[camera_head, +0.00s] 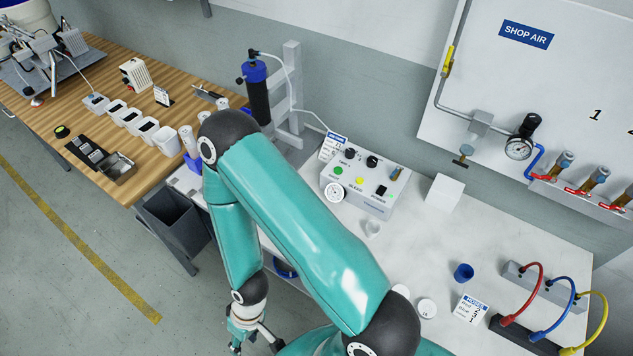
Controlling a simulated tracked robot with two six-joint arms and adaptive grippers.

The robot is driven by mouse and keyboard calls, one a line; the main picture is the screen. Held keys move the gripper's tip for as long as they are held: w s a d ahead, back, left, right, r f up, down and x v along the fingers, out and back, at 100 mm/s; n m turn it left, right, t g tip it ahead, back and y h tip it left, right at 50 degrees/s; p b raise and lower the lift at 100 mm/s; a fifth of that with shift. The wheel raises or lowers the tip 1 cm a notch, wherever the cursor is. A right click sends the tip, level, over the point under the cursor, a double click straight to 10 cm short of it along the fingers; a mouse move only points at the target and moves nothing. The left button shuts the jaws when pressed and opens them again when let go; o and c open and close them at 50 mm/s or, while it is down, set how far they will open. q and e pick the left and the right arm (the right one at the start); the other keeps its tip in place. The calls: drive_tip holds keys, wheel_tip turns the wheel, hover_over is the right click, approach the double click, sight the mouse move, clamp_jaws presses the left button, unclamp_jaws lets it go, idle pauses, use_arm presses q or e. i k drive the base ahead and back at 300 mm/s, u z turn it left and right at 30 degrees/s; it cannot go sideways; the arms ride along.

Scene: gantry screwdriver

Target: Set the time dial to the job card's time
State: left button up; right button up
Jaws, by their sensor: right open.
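A grey control box (375,195) stands on the white bench. It has two black knobs, a left one (349,153) and a right one (372,161); their labels and settings are too small to read, so I cannot tell which is the time dial. A small card with a blue header (333,145) stands at the box's left back corner; its text is unreadable. My right gripper (255,344) is open at the bottom edge, low beside the bench front and well away from the box. My right arm crosses in front of the bench. My left gripper is out of view.
A black syringe barrel (258,95) on a grey stand is left of the box. A white block (444,193), a small clear cup (372,228), a blue cup (463,272) and a notice card (469,309) are on the bench. Cables arch at right.

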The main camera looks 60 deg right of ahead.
sight(350, 152)
drive_tip(key=u, duration=0.75)
drive_tip(key=i, duration=1.25)
drive_tip(key=z, duration=2.25)
drive_tip(key=i, duration=0.2)
drive_tip(key=z, duration=1.7)
